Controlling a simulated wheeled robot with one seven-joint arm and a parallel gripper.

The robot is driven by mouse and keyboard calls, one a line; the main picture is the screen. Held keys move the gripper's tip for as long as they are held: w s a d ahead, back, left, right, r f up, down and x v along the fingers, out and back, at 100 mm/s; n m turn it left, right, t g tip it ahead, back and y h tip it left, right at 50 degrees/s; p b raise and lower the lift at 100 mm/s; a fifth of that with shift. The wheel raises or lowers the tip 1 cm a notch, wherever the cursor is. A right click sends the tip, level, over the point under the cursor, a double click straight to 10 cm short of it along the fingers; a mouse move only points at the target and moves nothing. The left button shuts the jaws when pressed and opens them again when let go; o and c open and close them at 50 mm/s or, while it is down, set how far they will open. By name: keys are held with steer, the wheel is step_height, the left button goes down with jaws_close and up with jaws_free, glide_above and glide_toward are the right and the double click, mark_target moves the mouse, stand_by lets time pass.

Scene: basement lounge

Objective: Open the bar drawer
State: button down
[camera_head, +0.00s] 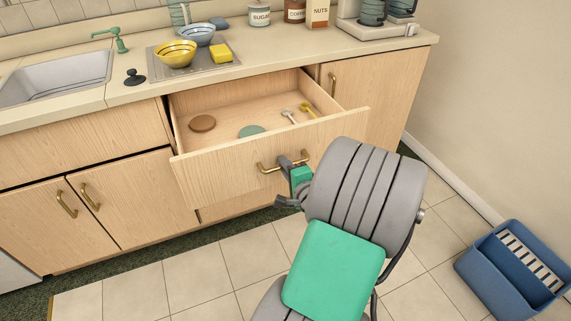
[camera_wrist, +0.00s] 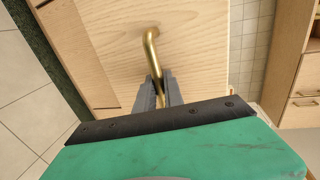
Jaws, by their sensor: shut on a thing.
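The bar drawer (camera_head: 245,160) is pulled well out of the wooden counter cabinet, its inside open to view. Its brass handle (camera_head: 268,168) is on the front panel and also shows in the wrist view (camera_wrist: 151,50). My gripper (camera_head: 292,163) is at the right part of this handle. In the wrist view, the two grey fingers (camera_wrist: 157,92) are closed around the brass bar.
The counter (camera_head: 290,48) above holds a yellow bowl (camera_head: 174,54), a blue bowl (camera_head: 198,35), a yellow sponge (camera_head: 221,53) and jars. A sink (camera_head: 55,78) is at left. A blue bin (camera_head: 513,270) stands on the floor at right. Tiled floor in front is clear.

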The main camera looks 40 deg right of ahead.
steer(key=shift+d+r, duration=0.15)
steer(key=shift+r, duration=0.15)
steer(key=c, duration=1.8)
jaws_free()
steer(key=shift+o, duration=0.3)
steer(key=shift+f, duration=0.1)
steer(key=v, duration=0.7)
steer(key=shift+s+a+p, duration=0.3)
steer(key=shift+s+p, duration=0.05)
